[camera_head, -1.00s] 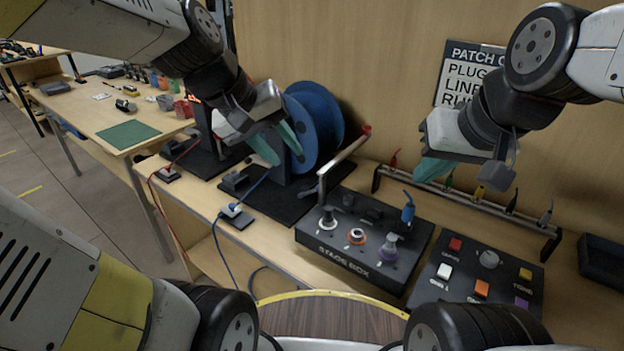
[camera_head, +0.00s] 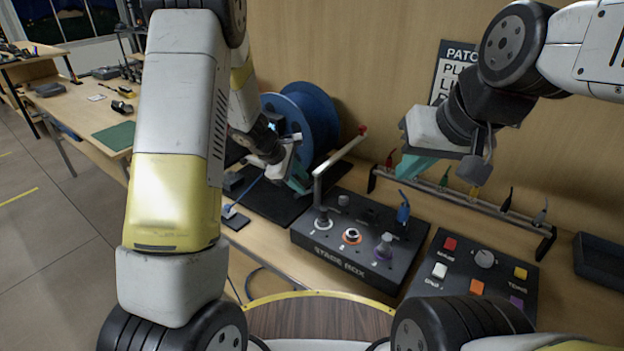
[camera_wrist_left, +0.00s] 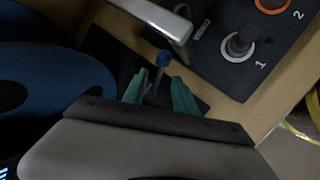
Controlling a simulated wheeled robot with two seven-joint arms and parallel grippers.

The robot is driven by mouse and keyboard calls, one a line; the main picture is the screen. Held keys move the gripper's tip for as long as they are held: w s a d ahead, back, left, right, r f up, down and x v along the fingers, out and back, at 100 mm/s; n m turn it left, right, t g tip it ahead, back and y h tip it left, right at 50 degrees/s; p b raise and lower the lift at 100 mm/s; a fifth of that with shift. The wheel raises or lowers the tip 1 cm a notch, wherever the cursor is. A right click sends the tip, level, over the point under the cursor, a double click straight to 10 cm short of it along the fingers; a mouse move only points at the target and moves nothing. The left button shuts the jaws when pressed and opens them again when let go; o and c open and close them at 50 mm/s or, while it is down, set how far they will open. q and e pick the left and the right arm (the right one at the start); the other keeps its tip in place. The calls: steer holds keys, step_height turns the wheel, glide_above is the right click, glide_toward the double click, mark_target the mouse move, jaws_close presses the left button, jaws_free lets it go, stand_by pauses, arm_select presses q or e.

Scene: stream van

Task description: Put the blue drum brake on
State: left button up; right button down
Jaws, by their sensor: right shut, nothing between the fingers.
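The blue drum (camera_head: 322,122) stands upright on a dark base, partly hidden behind my left arm. In the left wrist view the drum (camera_wrist_left: 45,85) is at the left. The fingers are apart, with gaps beside the lever; contact cannot be made out. In the head view my left gripper (camera_head: 298,178) is low at the drum's right side, and the lever is hidden. My right gripper (camera_head: 418,165) is shut and empty above the cable rack.
The stage box (camera_head: 345,250), with a metal handle bar (camera_head: 340,160) at its left, stands right of the left gripper. A button panel (camera_head: 475,270) is further right. The rack (camera_head: 470,200) holds several coloured plugs. A side table with a green mat (camera_head: 117,135) is at the left.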

mark_target(310, 190)
arm_select(q)
steer(key=x, duration=0.6)
steer(key=shift+d+f, duration=0.2)
steer(key=shift+f, duration=0.1)
steer(key=shift+w, duration=0.1)
jaws_close()
